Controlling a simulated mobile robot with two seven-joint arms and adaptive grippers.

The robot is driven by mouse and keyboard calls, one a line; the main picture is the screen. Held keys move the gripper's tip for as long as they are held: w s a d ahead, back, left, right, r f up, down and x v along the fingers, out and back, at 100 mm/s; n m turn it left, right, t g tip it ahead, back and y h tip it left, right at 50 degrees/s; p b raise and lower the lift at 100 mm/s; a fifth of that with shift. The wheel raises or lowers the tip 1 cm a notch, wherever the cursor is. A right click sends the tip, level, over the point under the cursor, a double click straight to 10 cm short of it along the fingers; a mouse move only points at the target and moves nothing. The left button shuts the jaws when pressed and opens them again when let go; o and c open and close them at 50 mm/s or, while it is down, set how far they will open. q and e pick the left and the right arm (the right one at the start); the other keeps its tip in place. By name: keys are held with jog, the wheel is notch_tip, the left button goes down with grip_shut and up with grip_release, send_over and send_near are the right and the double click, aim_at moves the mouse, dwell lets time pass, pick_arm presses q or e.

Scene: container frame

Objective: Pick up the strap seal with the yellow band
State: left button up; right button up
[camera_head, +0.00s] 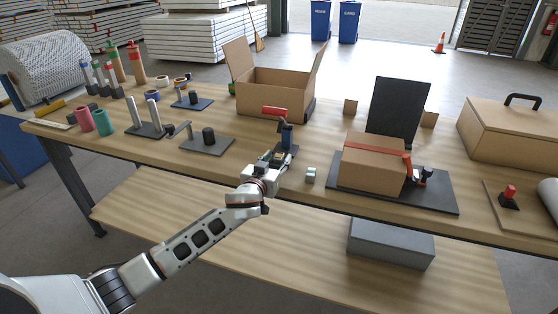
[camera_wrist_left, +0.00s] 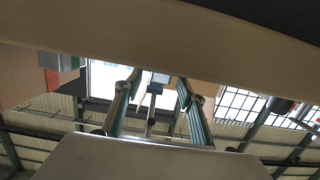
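My left gripper (camera_head: 274,157) is low over the front part of the workbench, just in front of a blue upright tool with a red handle (camera_head: 275,111). In the left wrist view its two fingers (camera_wrist_left: 158,80) stand apart, with no clearly held object between them. A small pale block with teal parts (camera_head: 311,174) sits on the bench to the right of the gripper. I cannot make out a yellow band on it, and no strap seal with a yellow band is clearly identifiable. The gripper hides part of the bench around its fingertips. My right gripper is not in view.
A closed carton with a red strap (camera_head: 375,165) lies on a dark plate to the right. An open carton (camera_head: 272,95) stands behind the gripper. A dark fixture (camera_head: 208,139) and teal and pink rolls (camera_head: 104,120) are left. Bare bench lies around the pale block.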

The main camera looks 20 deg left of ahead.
pick_arm(q)
grip_shut()
jog(key=shift+r, duration=0.1)
